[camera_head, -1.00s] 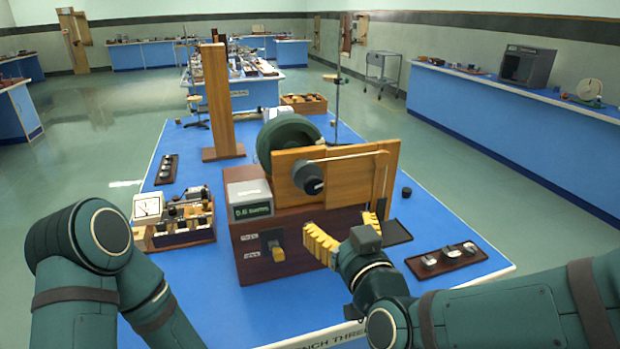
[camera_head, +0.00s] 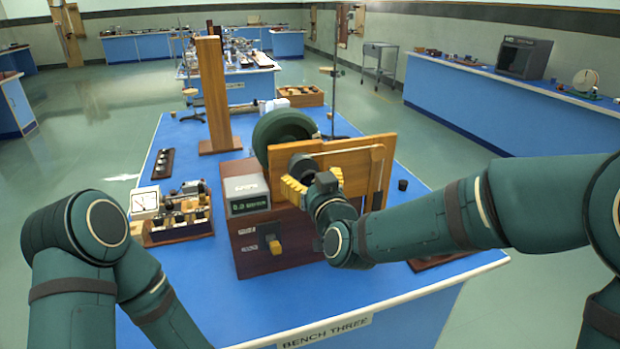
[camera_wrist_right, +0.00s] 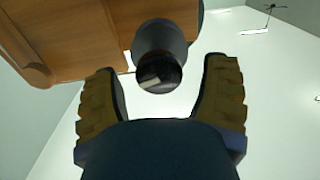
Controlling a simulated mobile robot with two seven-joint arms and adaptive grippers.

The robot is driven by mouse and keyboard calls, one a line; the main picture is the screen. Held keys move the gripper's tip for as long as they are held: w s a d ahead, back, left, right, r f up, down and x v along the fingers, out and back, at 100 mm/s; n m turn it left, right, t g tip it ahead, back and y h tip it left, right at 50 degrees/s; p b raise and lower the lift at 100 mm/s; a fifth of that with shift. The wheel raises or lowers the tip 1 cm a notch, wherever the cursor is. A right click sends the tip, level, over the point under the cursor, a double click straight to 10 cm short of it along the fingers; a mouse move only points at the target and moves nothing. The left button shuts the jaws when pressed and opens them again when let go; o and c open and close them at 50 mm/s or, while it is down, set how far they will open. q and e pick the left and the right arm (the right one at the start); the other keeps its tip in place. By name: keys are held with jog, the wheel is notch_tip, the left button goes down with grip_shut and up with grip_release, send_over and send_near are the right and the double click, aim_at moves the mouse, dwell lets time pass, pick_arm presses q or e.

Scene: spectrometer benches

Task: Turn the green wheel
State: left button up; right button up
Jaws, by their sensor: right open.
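The green wheel (camera_head: 284,128) is a dark green disc standing upright on the apparatus, partly hidden behind a wooden panel (camera_head: 352,172). A dark round knob (camera_head: 301,165) sticks out of the panel's front. My right gripper (camera_head: 313,182) is open, its yellow-padded fingers close in front of the knob. In the right wrist view the knob (camera_wrist_right: 160,52) sits between the tips of the open gripper (camera_wrist_right: 160,72), with a gap on each side. My left arm shows at the left, but its gripper is out of view.
A meter board (camera_head: 180,235) stands left, a wooden post (camera_head: 216,90) behind. A small black cylinder (camera_head: 403,185) stands right. Bare blue bench top (camera_head: 190,290) lies in front.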

jog(key=shift+w+a, duration=0.1)
jog(key=shift+w, duration=0.2)
grip_shut()
jog(key=shift+a, duration=0.1)
